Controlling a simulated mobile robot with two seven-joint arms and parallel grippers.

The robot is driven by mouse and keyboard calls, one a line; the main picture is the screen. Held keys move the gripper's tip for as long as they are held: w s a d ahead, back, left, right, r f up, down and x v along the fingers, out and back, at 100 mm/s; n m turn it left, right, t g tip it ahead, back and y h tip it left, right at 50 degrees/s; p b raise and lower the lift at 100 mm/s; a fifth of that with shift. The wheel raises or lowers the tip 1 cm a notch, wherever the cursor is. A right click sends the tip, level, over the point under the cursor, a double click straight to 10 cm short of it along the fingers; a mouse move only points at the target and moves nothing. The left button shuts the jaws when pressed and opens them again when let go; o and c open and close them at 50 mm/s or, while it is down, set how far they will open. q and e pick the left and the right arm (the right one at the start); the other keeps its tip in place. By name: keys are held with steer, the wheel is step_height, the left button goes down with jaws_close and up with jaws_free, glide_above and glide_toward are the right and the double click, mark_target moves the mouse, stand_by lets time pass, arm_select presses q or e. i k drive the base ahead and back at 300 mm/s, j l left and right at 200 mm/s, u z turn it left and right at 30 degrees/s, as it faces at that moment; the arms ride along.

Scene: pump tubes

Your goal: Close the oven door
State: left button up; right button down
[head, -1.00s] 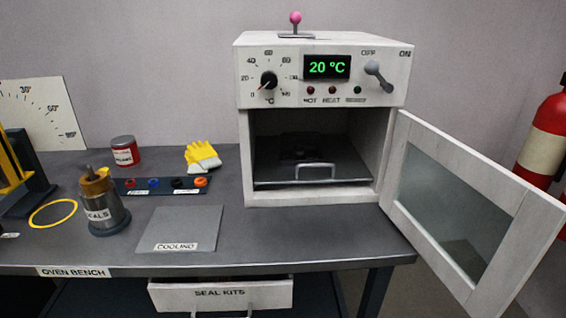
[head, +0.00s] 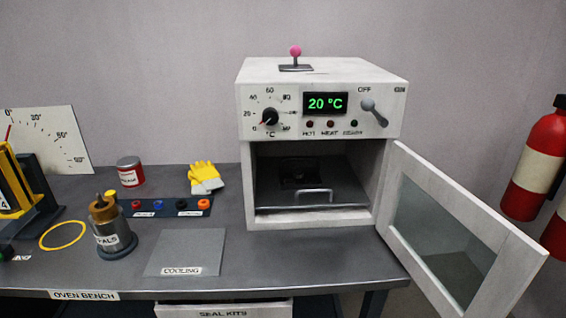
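The white oven (head: 320,68) stands at the right end of the grey bench. Its door (head: 402,158) is hinged on the right side of the opening and swung wide open to the right, past the bench edge. The door has a glass window (head: 440,240). Inside the oven are a dark tray with a metal handle (head: 314,192) and a dark object behind it that I cannot make out. The display reads 20 °C, and the grey switch lever (head: 374,111) leans toward OFF. Neither of my grippers is in view.
A red fire extinguisher (head: 537,160) hangs on the wall to the right, beyond the door. On the bench are a seals pot (head: 114,238), a cooling plate (head: 186,251), yellow gloves (head: 203,176) and a red can (head: 130,172). The seal kits drawer (head: 225,311) is below.

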mark_target(519, 260)
steer(key=l+u, duration=0.1)
steer(key=l, duration=1)
steer(key=l+u, duration=0.25)
steer(key=l, duration=0.2)
steer(key=l+u, duration=1.1)
steer(key=i+l+z, duration=0.2)
steer(key=l+z, duration=0.2)
steer(key=l, duration=0.15)
